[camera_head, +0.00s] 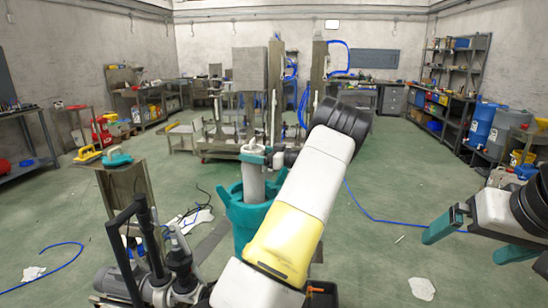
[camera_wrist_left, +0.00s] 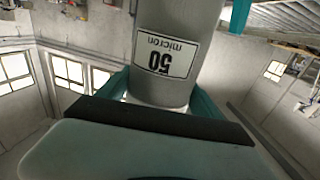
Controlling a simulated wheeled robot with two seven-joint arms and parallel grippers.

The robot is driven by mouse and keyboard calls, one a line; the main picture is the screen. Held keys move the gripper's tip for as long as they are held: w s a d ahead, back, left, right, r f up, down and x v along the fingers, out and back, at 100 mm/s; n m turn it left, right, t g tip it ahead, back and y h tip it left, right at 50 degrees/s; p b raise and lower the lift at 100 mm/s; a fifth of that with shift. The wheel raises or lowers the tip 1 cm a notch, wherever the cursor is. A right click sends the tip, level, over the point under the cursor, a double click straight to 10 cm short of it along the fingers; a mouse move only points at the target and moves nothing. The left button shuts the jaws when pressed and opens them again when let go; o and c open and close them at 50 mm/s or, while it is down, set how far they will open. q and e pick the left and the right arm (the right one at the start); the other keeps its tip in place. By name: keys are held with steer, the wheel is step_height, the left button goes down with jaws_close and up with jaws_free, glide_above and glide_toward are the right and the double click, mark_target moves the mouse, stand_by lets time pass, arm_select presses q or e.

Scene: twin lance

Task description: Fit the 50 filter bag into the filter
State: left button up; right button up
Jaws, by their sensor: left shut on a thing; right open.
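The 50 filter bag (camera_head: 252,184) is a grey cylinder, upright over the teal filter housing (camera_head: 246,218). Its lower end appears at or inside the housing's open top; how deep it sits I cannot tell. My left gripper (camera_head: 264,156) is shut on the bag near its upper part, partly hidden by my arm. In the left wrist view the bag (camera_wrist_left: 190,20) fills the middle, with its "50 micron" label (camera_wrist_left: 166,54) upside down, between teal fingers. My right gripper (camera_head: 478,240) is open and empty at the right, apart from the housing.
A black pump with pipes (camera_head: 170,265) stands left of the housing. A metal stand (camera_head: 125,190) beside it bears teal and yellow items (camera_head: 116,158). A blue hose (camera_head: 375,212) lies on the green floor. Shelves (camera_head: 455,75) and blue drums (camera_head: 482,122) line the right. Floor on the right is mostly clear.

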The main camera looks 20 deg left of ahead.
arm_select(q)
steer(key=shift+r, duration=1.6)
stand_by(0.6)
